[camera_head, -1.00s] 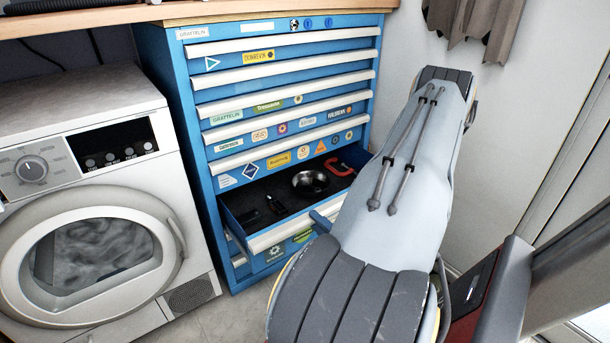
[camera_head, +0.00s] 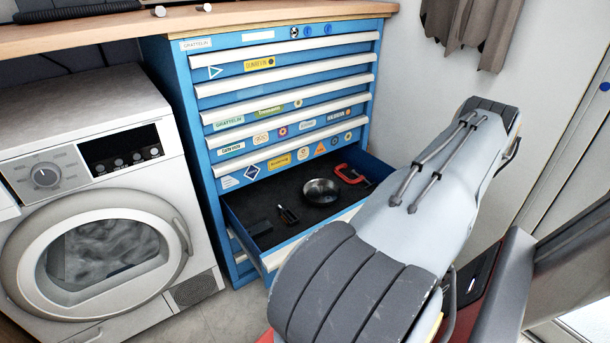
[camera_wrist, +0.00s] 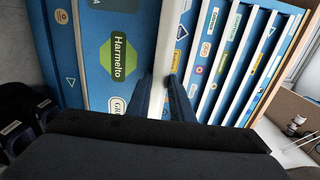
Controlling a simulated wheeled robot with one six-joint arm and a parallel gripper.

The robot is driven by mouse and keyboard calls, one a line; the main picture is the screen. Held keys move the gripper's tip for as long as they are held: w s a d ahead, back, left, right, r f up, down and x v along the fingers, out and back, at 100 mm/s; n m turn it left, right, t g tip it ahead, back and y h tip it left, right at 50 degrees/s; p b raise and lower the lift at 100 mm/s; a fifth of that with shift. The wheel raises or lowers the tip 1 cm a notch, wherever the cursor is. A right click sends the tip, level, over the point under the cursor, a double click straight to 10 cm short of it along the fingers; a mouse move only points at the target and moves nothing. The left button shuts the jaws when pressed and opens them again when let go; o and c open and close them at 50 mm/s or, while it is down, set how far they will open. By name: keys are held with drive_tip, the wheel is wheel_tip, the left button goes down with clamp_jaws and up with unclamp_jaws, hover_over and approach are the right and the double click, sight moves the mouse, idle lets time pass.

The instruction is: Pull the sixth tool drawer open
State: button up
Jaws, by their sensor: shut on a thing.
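The blue tool chest (camera_head: 215,165) has a stack of drawers with white handle strips. The sixth drawer (camera_head: 283,250) is pulled out well past the closed drawers above it, and its dark floor is in view. My arm hides the right part of its front. In the wrist view, my gripper (camera_wrist: 163,90) has a finger on each side of the white handle strip (camera_wrist: 171,38) and is shut on it. The gripper is hidden behind my arm in the head view.
In the open drawer lie a round metal pan (camera_head: 321,191), a red clamp (camera_head: 352,174) and small black items (camera_head: 287,215). A white washing machine (camera_head: 95,190) stands left of the chest. A wooden worktop (camera_head: 225,20) lies above. A pale wall (camera_head: 425,85) is at the right.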

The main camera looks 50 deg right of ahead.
drive_tip(key=p+v, duration=0.3)
drive_tip(key=v, duration=0.2)
drive_tip(key=shift+s+a+p, duration=0.1)
drive_tip(key=shift+s+p, duration=0.15)
drive_tip(key=shift+p, duration=0.15)
drive_tip(key=shift+a+f, duration=0.1)
idle(0.4)
drive_tip(key=o, duration=2.1)
drive_tip(key=shift+c, duration=0.2)
